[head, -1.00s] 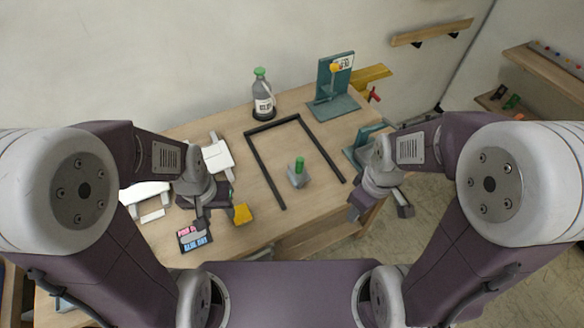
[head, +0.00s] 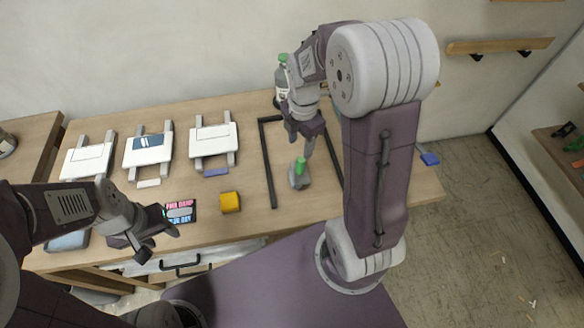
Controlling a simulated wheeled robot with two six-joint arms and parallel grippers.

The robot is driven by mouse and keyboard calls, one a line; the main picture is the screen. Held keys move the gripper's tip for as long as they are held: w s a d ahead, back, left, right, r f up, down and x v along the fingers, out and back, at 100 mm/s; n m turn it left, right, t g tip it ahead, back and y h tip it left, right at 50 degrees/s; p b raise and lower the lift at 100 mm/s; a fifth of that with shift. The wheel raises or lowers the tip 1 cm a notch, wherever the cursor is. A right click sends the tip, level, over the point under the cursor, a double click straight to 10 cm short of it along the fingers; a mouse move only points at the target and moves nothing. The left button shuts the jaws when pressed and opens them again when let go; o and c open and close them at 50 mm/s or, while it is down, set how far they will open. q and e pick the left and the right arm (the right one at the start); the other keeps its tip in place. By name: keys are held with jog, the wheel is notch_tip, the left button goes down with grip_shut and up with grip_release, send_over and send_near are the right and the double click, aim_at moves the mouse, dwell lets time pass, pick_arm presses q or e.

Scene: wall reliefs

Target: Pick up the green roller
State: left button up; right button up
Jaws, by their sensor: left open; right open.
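The green roller (head: 300,165) stands upright on a small grey block (head: 298,180), inside the black frame (head: 268,165) on the wooden table. My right gripper (head: 300,149) is open, just above the roller, with its fingers pointing down. I cannot tell whether the fingers touch the roller. My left gripper (head: 160,238) is open and empty near the table's front edge, well left of the roller. My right arm hides the right part of the frame and the table behind it.
A yellow block (head: 230,202) and a card with pink and blue lettering (head: 181,211) lie left of the frame. White panels (head: 148,150) lie along the back left. A bottle with a green cap (head: 281,80) stands behind the frame, partly hidden by my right arm.

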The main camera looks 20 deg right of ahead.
aim_at(301, 160)
notch_tip(301, 160, down, 4)
jog(key=shift+d+f, duration=0.1)
jog(key=f, duration=0.4)
jog(key=shift+s, duration=0.35)
jog(key=shift+w+f, duration=0.1)
jog(key=shift+f, duration=0.35)
grip_shut()
